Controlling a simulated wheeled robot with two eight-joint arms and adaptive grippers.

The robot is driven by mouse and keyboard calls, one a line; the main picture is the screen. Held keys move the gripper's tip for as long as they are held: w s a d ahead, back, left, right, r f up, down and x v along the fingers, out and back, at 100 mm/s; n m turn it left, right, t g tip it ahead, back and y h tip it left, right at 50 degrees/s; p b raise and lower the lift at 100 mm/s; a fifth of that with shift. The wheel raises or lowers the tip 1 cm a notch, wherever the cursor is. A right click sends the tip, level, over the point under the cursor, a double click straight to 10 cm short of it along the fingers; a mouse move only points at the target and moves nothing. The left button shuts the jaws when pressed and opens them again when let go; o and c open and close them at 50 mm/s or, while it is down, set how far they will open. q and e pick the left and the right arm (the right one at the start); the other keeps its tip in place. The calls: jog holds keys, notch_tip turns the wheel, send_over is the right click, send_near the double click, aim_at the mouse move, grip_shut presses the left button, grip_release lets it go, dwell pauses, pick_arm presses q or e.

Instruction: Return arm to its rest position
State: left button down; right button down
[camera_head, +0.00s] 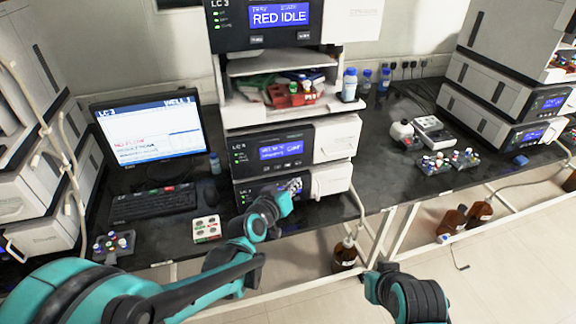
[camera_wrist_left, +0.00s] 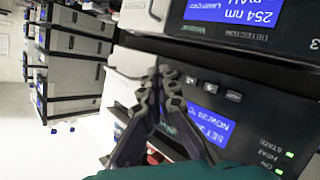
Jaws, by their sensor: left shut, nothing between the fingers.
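My left arm (camera_head: 225,262) reaches in from the lower left in the head view. Its gripper (camera_head: 293,186) is in front of the lowest module of the middle LC 3 stack (camera_head: 330,181). In the left wrist view the left gripper's fingers (camera_wrist_left: 166,76) are together with nothing between them. The stack's modules (camera_wrist_left: 222,52) fill the right of that view, turned over; I cannot tell whether the fingertips touch them. Part of my right arm (camera_head: 410,298) shows at the bottom of the head view, but its gripper cannot be made out.
A monitor (camera_head: 152,131), keyboard (camera_head: 153,203) and white-topped block (camera_head: 206,229) stand left of the stack on the black bench (camera_head: 375,177). A vial rack (camera_head: 447,162) is at right. Brown bottles (camera_head: 452,222) stand below the bench. The floor in front is open.

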dwell(0.5)
pick_arm(q)
jog(key=s+a+f+g+y, duration=0.1)
jog(key=s+a+g+y, duration=0.2)
jog(key=s+a, duration=0.6)
jog(key=s+a+f+g+y, duration=0.2)
jog(key=s+a, duration=0.6)
jog(key=s, duration=0.9)
jog(key=shift+a+f+g+y, duration=0.2)
jog(key=shift+a+g+y, duration=0.2)
jog(key=shift+g+y, duration=0.2)
jog(key=c, duration=2.3)
grip_release()
